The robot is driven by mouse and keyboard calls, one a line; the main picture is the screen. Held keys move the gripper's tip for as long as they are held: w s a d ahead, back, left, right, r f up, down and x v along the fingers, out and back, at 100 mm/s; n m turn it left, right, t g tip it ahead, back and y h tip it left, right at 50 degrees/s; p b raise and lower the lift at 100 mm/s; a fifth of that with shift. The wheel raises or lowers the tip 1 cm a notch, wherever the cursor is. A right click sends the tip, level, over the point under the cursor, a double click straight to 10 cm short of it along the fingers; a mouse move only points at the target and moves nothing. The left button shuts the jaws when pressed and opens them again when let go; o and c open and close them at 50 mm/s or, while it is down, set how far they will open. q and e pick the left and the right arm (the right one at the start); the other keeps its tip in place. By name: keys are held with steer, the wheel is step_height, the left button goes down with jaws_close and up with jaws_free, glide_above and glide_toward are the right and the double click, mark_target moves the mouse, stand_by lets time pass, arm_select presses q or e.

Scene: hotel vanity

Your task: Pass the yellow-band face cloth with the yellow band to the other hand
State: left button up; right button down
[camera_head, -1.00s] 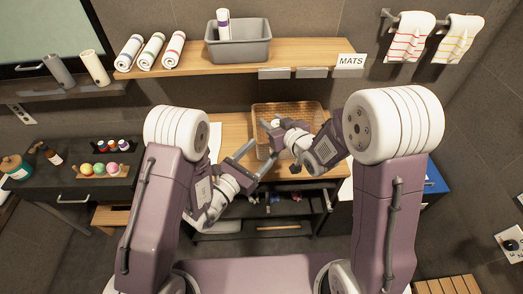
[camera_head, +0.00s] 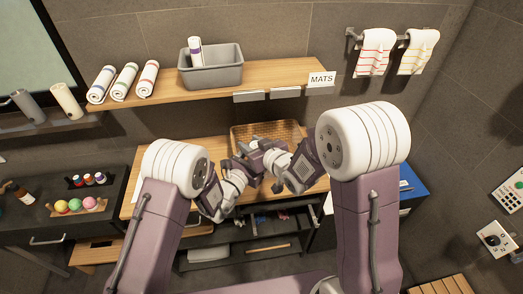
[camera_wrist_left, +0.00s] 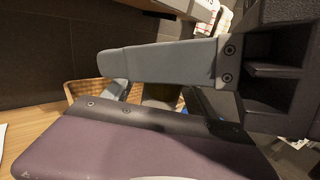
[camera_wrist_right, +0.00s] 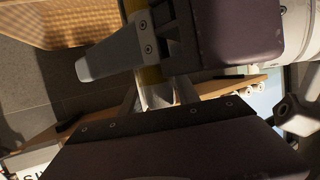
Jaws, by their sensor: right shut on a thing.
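The yellow-band face cloth shows only in part, as a yellow and white strip (camera_wrist_right: 151,76) between the fingers in the right wrist view. My right gripper (camera_wrist_right: 122,80) is shut on it; it also shows in the head view (camera_head: 266,149), over the front of the wicker basket. My left gripper (camera_head: 246,161) is close beside the right one in the head view. In the left wrist view the left gripper (camera_wrist_left: 135,80) has its fingers apart, with a dim gap between them. I cannot tell whether the left fingers touch the cloth, which is mostly hidden in the head view.
The wicker basket (camera_head: 292,128) stands on the wooden counter (camera_head: 205,148) just behind the grippers. Above is a shelf (camera_head: 165,89) with rolled mats (camera_head: 125,81) and a grey bin (camera_head: 211,72). Striped towels (camera_head: 376,52) hang at the right. A dark side counter (camera_head: 65,222) stands left.

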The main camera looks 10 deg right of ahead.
arm_select(q)
steer(key=c, duration=1.4)
arm_select(e)
steer(key=c, duration=1.3)
jaws_free()
steer(key=o, duration=0.5)
arm_select(q)
steer(key=shift+o, duration=0.2)
arm_select(e)
steer(key=shift+r, duration=0.1)
